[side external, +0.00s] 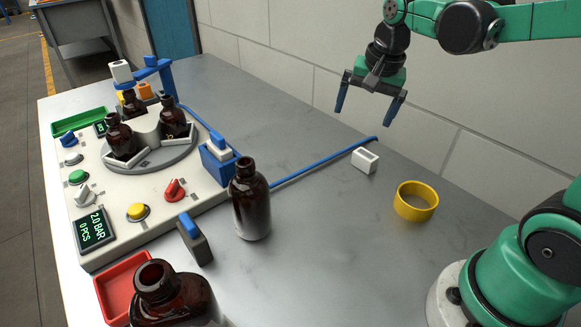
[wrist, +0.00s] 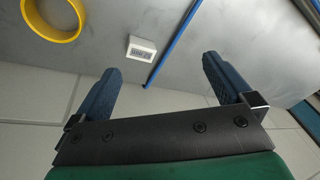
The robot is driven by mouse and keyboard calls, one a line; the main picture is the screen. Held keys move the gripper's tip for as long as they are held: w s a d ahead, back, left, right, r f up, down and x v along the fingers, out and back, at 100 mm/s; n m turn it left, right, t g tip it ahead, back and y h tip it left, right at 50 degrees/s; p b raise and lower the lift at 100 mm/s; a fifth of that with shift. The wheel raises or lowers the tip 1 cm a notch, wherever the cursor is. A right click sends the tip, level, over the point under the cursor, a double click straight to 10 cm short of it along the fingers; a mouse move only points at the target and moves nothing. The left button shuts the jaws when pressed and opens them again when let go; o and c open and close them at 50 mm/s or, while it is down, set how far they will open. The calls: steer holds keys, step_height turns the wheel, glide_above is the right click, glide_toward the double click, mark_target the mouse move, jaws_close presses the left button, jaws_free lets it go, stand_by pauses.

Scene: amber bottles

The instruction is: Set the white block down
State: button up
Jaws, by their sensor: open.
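The white block (side external: 365,161) sits on the grey table, near the back edge, beside the end of a blue hose. My gripper (side external: 369,107) is open and empty, above the table and behind the block. Its two blue fingers are spread wide in the wrist view (wrist: 164,76), and the block lies beyond the fingertips with nothing between them.
A yellow ring (side external: 416,201) lies right of the block. The blue hose (side external: 318,164) runs left to the machine panel (side external: 110,222). An amber bottle (side external: 250,200) stands at the table's middle, with a grey-blue block (side external: 196,240) beside it. A red tray (side external: 118,284) is at front left.

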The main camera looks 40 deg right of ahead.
steer(key=s+a+f+n+t, duration=0.1)
steer(key=s+a+n+t, duration=0.3)
steer(key=a+n, duration=0.4)
steer(key=shift+s+n+t+y, duration=0.3)
steer(key=shift+n, duration=1.3)
steer(key=shift+f, duration=0.1)
